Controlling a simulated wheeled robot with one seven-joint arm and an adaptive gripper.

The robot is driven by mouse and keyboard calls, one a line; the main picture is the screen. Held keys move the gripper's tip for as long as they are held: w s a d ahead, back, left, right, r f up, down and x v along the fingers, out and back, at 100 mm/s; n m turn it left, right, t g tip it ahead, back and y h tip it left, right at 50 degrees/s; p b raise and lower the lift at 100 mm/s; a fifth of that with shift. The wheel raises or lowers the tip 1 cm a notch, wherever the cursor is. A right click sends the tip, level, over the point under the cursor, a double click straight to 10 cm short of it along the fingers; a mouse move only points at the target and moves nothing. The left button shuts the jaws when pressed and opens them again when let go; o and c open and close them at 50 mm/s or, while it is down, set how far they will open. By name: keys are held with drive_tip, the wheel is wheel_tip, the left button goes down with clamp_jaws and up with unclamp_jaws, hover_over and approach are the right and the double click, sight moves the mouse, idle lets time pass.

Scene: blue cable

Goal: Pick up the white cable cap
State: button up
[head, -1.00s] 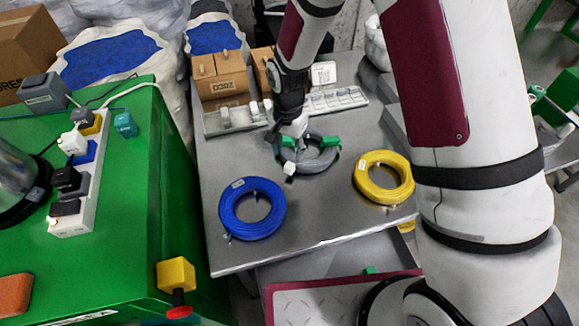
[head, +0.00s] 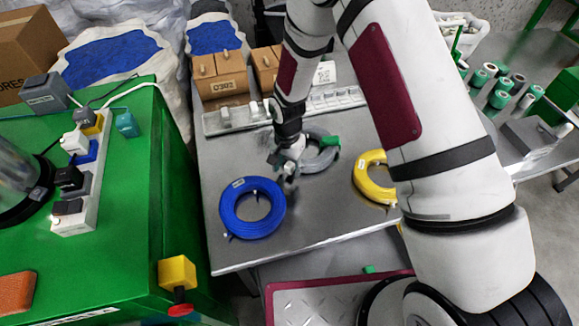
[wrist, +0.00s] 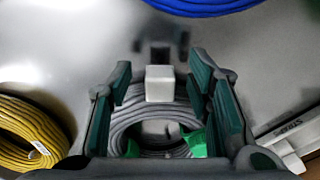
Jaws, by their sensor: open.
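In the wrist view my gripper's green-padded fingers (wrist: 160,95) stand apart, one to each side of the cap. I cannot tell the height gap between fingertips and cap. Green clips (wrist: 195,142) sit on the coil.
A blue cable coil (head: 237,195) lies left of my gripper, and a yellow coil (head: 368,180) lies right, partly behind my arm. A tray of white pieces (head: 232,120) and cardboard boxes (head: 217,75) stand behind. Bare metal table (head: 315,215) shows in front.

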drive_tip(key=c, duration=0.9)
drive_tip(key=shift+r, duration=0.15)
